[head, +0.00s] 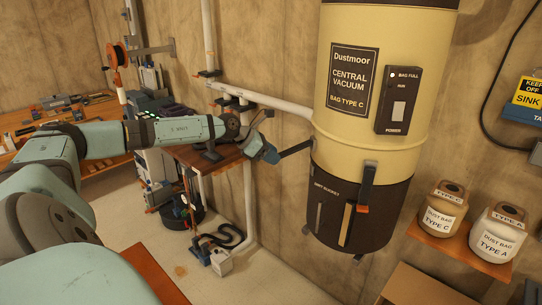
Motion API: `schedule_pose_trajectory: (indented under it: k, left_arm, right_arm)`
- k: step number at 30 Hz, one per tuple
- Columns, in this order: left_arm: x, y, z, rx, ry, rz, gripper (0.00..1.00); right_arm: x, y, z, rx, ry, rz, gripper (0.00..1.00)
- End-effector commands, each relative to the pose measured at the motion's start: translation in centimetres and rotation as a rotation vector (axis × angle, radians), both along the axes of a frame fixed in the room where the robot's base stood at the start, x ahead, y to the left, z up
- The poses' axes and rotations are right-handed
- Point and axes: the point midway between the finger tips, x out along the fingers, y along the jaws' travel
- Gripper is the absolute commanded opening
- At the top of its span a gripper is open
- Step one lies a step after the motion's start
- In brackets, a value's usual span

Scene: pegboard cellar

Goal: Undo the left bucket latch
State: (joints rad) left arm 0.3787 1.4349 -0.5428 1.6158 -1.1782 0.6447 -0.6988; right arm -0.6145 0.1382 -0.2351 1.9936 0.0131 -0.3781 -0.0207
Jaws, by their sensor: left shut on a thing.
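The central vacuum (340,90) is a cream canister on the wall with a dark dirt bucket (335,200) at its bottom. The left bucket latch (297,148) shows as a dark lever standing out from the bucket's upper left side, nearly level. My left gripper (270,154) is shut on the outer end of this lever, left of the bucket. The fingertips are small here and partly hidden. A second latch (367,187) with an orange tip hangs down flat against the bucket's front right. My right gripper is not in view.
A white pipe (265,98) runs into the canister's left side, above my left gripper. Dust bag jars type C (440,220) and type A (494,243) stand on a wooden shelf at right. A cluttered workbench (105,160) is at left.

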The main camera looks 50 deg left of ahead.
Motion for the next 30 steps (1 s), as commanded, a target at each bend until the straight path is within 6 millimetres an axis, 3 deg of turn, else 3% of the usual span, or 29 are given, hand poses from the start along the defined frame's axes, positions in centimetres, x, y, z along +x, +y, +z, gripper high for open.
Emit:
schedule_pose_trajectory:
  k: [4, 5, 8, 20, 30]
  left_arm:
    - [0.2, 0.1, 0.6, 0.000, -0.013, 0.004, 0.00]
    - [0.2, 0.1, 0.6, 0.000, -0.013, 0.004, 0.40]
    - [0.2, 0.1, 0.5, 0.000, -0.010, 0.004, 0.62]
    - [-0.4, 0.4, 0.4, 0.003, -0.003, 0.002, 0.62]
    - [-3.4, 2.1, 3.1, 0.006, -0.001, 0.002, 0.62]
  right_arm:
    - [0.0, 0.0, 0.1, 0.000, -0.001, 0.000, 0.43]
    - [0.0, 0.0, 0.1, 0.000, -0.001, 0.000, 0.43]
    - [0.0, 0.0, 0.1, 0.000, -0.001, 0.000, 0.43]
    - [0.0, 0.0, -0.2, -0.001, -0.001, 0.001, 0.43]
    - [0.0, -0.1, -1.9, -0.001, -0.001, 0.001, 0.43]
